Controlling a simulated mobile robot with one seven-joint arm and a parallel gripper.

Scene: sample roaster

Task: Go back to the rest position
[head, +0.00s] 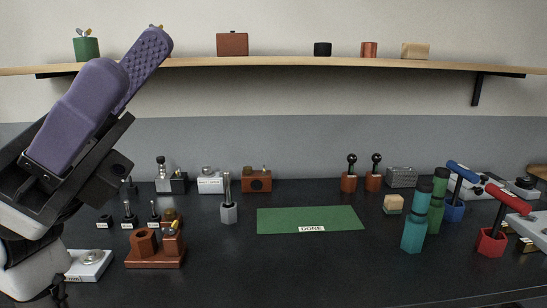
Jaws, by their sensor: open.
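My gripper (134,58) is raised at the left of the head view, with its two purple fingers pointing up and to the right. The nearer finger partly covers the farther, ribbed one. The fingers are open and I see nothing held between them. The gripper is well above the dark worktop, and its upper end overlaps the shelf's left part in the picture. My arm below it hides part of the left side of the worktop.
A wooden shelf (290,64) with several small items runs along the wall. On the worktop (310,270) lies a green mat (285,220) labelled DONE, bare. A brown block stand (155,262) is at left; teal (413,236) and red-handled tools (491,241) stand at right. The front middle is clear.

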